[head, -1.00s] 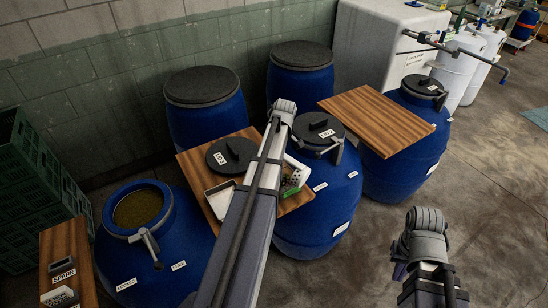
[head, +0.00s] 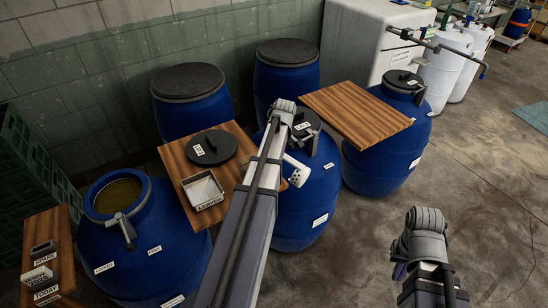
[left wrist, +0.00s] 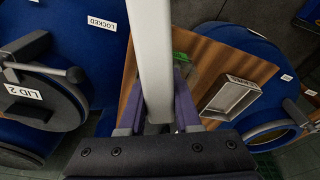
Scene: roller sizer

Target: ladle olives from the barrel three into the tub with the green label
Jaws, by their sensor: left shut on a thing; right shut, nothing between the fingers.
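The open blue barrel (head: 165,235) at the lower left shows brownish-green contents (head: 118,196); I cannot read a number on it. In the left wrist view my left gripper (left wrist: 157,122) is shut on a pale grey handle (left wrist: 150,55), by its look the ladle's. In the head view my arm hides this gripper. A white perforated, cup-like piece (head: 297,172) shows beside that arm. A green patch (left wrist: 181,63), perhaps the green-labelled tub, lies on the board, partly behind the handle. My right gripper (head: 425,222) is shut and empty, over the floor.
A wooden board (head: 178,165) carries a loose black lid (head: 212,148) and a labelled shallow tray (head: 203,191). Lid 2 (left wrist: 35,95) is on the middle barrel (head: 305,215). Another board (head: 355,108) lies at right.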

